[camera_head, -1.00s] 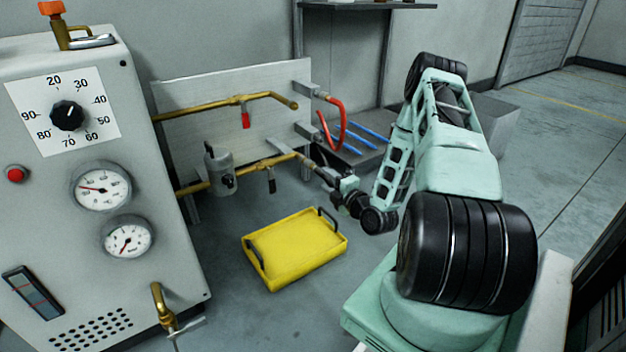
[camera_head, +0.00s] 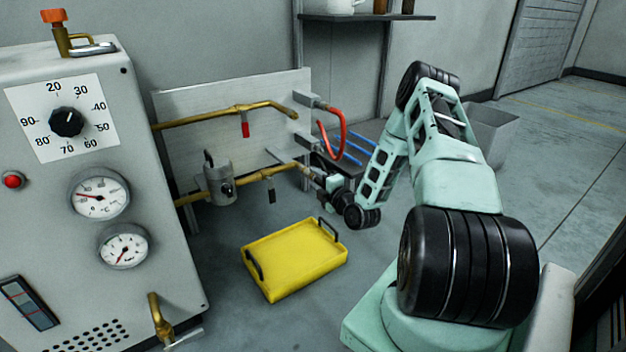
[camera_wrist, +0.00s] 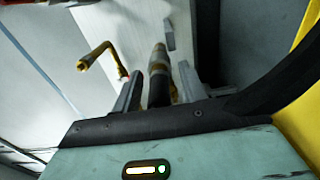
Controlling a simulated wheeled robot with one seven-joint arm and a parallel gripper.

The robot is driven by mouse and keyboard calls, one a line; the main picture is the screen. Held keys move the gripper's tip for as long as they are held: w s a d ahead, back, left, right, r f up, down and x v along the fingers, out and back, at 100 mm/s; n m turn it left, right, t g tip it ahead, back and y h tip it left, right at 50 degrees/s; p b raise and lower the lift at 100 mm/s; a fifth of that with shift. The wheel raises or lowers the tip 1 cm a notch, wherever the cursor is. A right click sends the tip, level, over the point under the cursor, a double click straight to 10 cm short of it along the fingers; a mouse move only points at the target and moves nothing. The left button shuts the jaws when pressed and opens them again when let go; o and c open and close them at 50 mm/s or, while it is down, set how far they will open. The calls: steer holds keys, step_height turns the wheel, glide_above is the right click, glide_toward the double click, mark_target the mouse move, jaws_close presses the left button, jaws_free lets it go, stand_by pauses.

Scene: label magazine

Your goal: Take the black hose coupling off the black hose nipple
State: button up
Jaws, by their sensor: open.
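In the wrist view, a black cylindrical piece (camera_wrist: 158,92), apparently the black hose coupling, lies between the two fingers of my gripper (camera_wrist: 159,84). The fingers are open, one on each side of it. I cannot tell whether either finger touches it. A paler, brass-toned section (camera_wrist: 158,65) adjoins its far end; the nipple itself is not clearly distinguishable. In the head view, my gripper (camera_head: 312,176) is at the right end of the lower brass pipe (camera_head: 268,173). My gripper and wrist mostly hide the coupling there.
A yellow tray (camera_head: 292,262) with black handles lies on the floor below the pipes. A red hose (camera_head: 342,135) hangs close above my gripper, with blue bars (camera_head: 352,158) behind. A grey control cabinet (camera_head: 150,220) stands left. A thick black curved piece (camera_wrist: 262,88) passes right of my fingers.

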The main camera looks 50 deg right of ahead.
steer(key=shift+x, duration=1.2)
steer(key=shift+w+a+r, duration=0.1)
steer(key=shift+w+r, duration=0.15)
steer(key=shift+r, duration=0.2)
jaws_close()
steer(key=shift+s, duration=0.2)
steer(key=shift+f+p+v, duration=0.15)
steer(key=shift+p+v, duration=0.3)
steer(key=shift+v, duration=1.05)
steer(key=shift+f+p+v, duration=0.15)
steer(key=shift+p+v, duration=0.3)
steer(key=shift+v, duration=1.1)
